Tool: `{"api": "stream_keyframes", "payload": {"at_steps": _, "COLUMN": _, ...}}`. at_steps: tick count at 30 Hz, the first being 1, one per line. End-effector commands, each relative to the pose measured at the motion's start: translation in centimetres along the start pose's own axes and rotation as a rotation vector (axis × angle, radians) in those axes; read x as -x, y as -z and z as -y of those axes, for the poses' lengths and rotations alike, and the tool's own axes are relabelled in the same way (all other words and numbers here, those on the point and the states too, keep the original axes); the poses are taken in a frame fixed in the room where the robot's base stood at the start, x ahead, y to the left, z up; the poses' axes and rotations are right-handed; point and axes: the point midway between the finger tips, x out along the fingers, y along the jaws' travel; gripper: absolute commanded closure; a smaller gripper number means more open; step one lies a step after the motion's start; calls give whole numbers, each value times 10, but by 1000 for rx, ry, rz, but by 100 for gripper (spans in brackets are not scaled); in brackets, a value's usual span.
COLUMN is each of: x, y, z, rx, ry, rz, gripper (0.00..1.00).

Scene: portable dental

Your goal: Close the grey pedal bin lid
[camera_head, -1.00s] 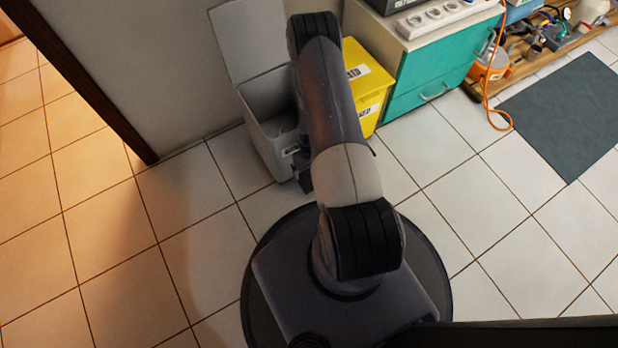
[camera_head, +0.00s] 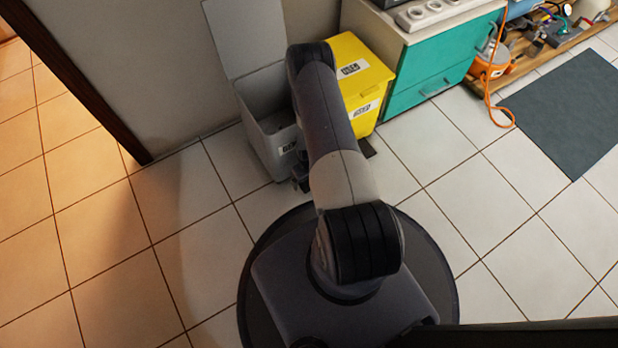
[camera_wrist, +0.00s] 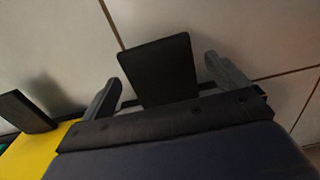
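The grey pedal bin (camera_head: 264,155) stands against the wall in the head view. Its grey lid (camera_head: 245,38) is open, standing up at the back against the wall. My gripper (camera_head: 300,180) is low at the bin's front, partly hidden by my arm. In the wrist view my gripper (camera_wrist: 162,72) is open, its two fingers set wide apart. A dark flat plate (camera_wrist: 162,70), which looks like the grey bin's pedal, shows between the fingers with gaps on both sides. I cannot tell whether the gripper touches it.
A yellow bin (camera_head: 360,75) with a shut lid stands right beside the grey one; its black pedal (camera_wrist: 27,111) shows in the wrist view. A teal-fronted cabinet (camera_head: 435,75) is further right. A dark door frame (camera_head: 85,85) is at left. Tiled floor in front is clear.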

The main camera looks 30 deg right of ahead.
Motion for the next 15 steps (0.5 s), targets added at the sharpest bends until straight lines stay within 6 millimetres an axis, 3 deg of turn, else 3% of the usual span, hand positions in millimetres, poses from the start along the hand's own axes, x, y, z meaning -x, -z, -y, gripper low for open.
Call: {"api": "stream_keyframes", "payload": {"at_steps": 15, "x": 0, "y": 0, "z": 0, "rx": 0, "ry": 0, "rz": 0, "gripper": 49}}
